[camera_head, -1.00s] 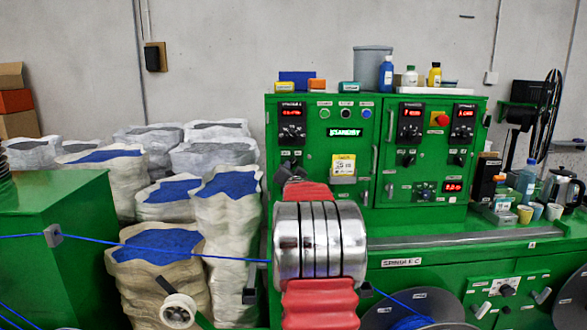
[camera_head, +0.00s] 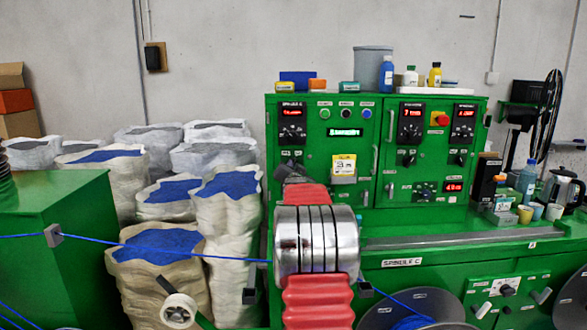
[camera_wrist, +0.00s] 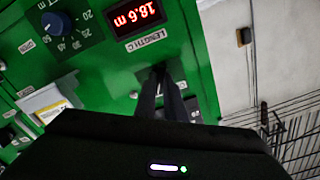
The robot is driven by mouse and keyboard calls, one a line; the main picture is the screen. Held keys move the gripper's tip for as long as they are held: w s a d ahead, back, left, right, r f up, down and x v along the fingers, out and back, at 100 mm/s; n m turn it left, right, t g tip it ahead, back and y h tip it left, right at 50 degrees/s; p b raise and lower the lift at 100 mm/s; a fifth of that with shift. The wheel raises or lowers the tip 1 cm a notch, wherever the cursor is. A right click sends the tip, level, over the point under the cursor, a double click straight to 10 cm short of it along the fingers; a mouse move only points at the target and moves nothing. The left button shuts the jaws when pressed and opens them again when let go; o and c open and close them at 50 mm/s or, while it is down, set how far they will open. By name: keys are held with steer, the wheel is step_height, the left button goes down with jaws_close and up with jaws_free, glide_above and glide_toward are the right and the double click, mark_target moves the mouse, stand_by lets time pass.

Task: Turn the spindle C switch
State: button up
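The green control cabinet (camera_head: 352,185) stands ahead. Its upper left black panel (camera_head: 292,113) has a red display and a knob (camera_head: 291,133). A dark switch area lies below it, mostly covered by my gripper (camera_head: 291,166). In the wrist view, which looks upside down, my gripper's two dark fingers (camera_wrist: 160,80) reach the cabinet face beside the red "LENGTH C" display (camera_wrist: 140,17). The fingertips sit close together at a small dark switch, which they largely hide. I cannot tell whether they grip it. A blue knob (camera_wrist: 56,22) with a number scale is at the upper left.
My red and chrome arm crosses the middle of the head view. Blue cable (camera_head: 150,246) runs across at the left past a green box (camera_head: 55,235). Sacks of blue granules (camera_head: 160,240) stand behind. Bottles and cups (camera_head: 525,213) are on the bench at right.

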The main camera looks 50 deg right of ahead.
jaws_close()
steer(key=shift+d, duration=0.1)
steer(key=shift+n, duration=0.3)
steer(key=n, duration=1.1)
steer(key=shift+w+f+n, duration=0.1)
steer(key=shift+f+n, duration=0.05)
steer(key=shift+n, duration=0.15)
steer(key=shift+a, duration=0.2)
steer(key=o, duration=0.6)
jaws_free()
steer(key=shift+c, duration=0.2)
